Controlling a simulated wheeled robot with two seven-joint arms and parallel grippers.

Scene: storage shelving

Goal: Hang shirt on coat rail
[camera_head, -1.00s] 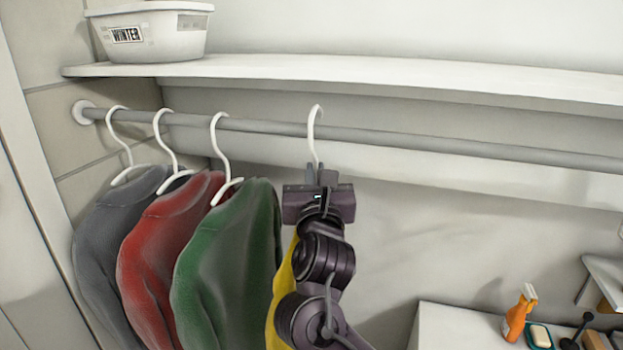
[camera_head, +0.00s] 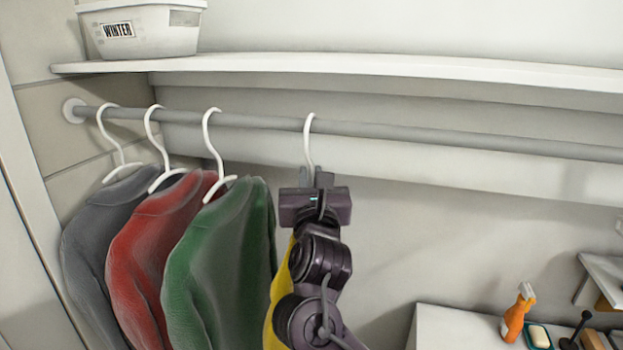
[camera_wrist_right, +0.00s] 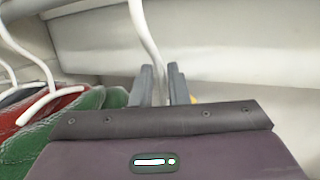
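The yellow shirt (camera_head: 275,302) is mostly hidden behind my right arm. Its white hanger (camera_head: 309,150) rises above my right gripper (camera_head: 317,180), with the hook at the coat rail (camera_head: 420,135); the hook appears to go over the rail. The right gripper is shut on this hanger's neck, just below the rail. In the right wrist view the white neck (camera_wrist_right: 149,40) runs down between the two close-set fingers (camera_wrist_right: 161,80). My left gripper is not in view.
A grey shirt (camera_head: 95,235), a red shirt (camera_head: 150,265) and a green shirt (camera_head: 220,260) hang to the left. A white WINTER box (camera_head: 150,38) stands on the shelf (camera_head: 380,68) above. The rail is clear to the right. An orange spray bottle (camera_head: 517,315) stands lower right.

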